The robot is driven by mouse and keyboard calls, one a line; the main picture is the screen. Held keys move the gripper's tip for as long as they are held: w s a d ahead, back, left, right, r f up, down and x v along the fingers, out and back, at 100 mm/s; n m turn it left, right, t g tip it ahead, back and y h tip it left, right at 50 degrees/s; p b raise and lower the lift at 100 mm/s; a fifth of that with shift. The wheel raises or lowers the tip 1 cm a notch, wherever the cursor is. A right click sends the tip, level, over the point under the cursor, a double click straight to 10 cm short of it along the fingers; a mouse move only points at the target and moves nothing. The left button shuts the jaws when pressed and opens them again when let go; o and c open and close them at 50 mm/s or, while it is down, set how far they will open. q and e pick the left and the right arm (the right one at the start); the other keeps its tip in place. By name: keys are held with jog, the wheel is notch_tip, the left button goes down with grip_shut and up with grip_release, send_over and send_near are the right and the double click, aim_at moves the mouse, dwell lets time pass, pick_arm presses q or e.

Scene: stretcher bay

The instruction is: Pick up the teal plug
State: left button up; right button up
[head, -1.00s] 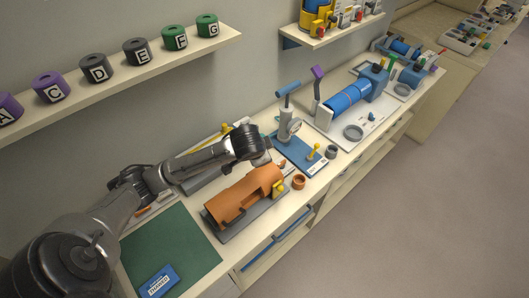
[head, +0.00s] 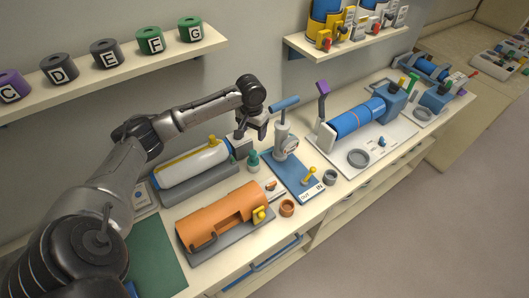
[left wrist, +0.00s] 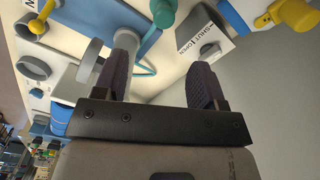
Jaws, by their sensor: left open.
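The teal plug (head: 253,160) stands upright on the bench, between the white cylinder (head: 195,163) and the blue pump board (head: 292,170). It also shows at the top of the left wrist view (left wrist: 163,12), beyond the fingertips and between their lines. My left gripper (head: 251,131) is open and empty, pointing down above the plug and apart from it. Its two dark fingers (left wrist: 160,75) show spread in the left wrist view. My right gripper is in neither view.
The pump with its gauge (head: 285,142) stands close right of the gripper. The orange cylinder (head: 220,220) and a small orange ring (head: 287,208) lie nearer the front edge. A shelf (head: 120,78) with several lettered rolls hangs at the upper left.

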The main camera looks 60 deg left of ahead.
aim_at(253, 152)
pick_arm(q)
notch_tip(253, 152, down, 9)
jog(key=shift+s+r, duration=0.1)
jog(key=shift+s, duration=0.05)
jog(key=shift+a+f, duration=0.15)
jog(key=shift+f, duration=1.15)
jog(key=shift+a+f, duration=0.15)
jog(key=shift+f, duration=1.15)
jog(key=shift+c, duration=0.4)
jog(key=c, duration=0.9)
